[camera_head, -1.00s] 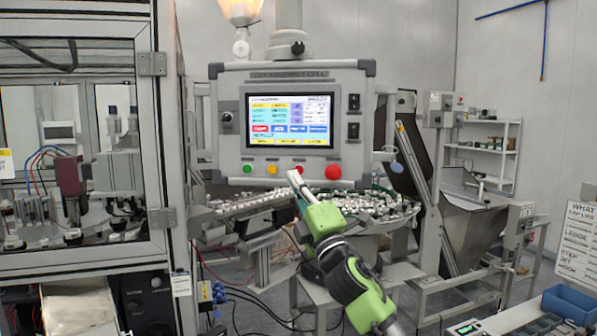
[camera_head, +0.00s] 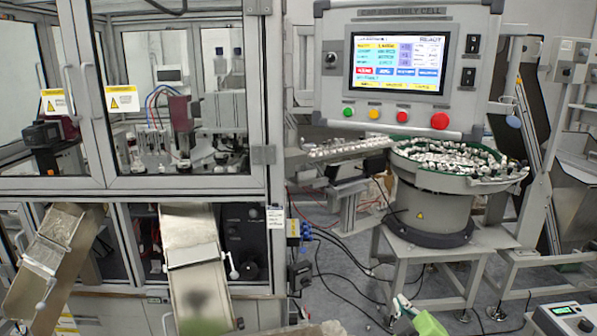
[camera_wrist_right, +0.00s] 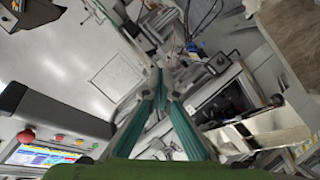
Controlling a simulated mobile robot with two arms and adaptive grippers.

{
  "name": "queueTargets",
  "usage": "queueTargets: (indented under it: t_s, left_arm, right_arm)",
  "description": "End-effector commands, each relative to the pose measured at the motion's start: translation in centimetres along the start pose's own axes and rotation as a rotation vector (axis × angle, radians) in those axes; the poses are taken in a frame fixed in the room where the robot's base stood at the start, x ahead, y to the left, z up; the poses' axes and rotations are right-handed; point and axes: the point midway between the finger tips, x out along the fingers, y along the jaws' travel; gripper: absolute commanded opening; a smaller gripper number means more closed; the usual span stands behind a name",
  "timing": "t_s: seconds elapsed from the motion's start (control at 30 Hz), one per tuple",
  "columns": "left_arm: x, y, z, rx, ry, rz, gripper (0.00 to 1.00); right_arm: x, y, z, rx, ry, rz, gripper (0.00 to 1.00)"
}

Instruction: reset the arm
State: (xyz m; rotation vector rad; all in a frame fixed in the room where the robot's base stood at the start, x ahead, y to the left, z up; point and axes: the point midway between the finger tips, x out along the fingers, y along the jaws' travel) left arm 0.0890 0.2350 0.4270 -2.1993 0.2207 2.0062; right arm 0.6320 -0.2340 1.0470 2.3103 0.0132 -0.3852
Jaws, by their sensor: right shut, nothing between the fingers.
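My right gripper (camera_head: 404,302) is at the bottom edge of the head view, below the bowl feeder and in front of its stand. Only its pale tip and a bit of green show there. In the right wrist view its teal fingers (camera_wrist_right: 164,92) come together at the tips with nothing between them. The control panel (camera_head: 400,62) with a lit screen and coloured buttons stands well above it in the head view. It also shows at the lower left of the wrist view (camera_wrist_right: 48,132).
A bowl feeder (camera_head: 433,207) full of small parts stands on a stand. A glass-doored machine (camera_head: 262,105) fills the left, with two metal chutes (camera_head: 199,262) sloping out below. Cables (camera_head: 335,262) lie on the floor. A control box (camera_head: 566,318) is at lower right.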

Motion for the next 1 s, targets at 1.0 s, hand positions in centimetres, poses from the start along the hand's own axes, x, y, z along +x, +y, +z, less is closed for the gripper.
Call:
queueTargets:
  t_s: [1.0]
  left_arm:
    - [0.0,0.0,0.0,0.0,0.0,0.0,0.4]
  right_arm:
    - [-26.0,-24.2,23.4,0.524,-0.846,-0.575,0.0]
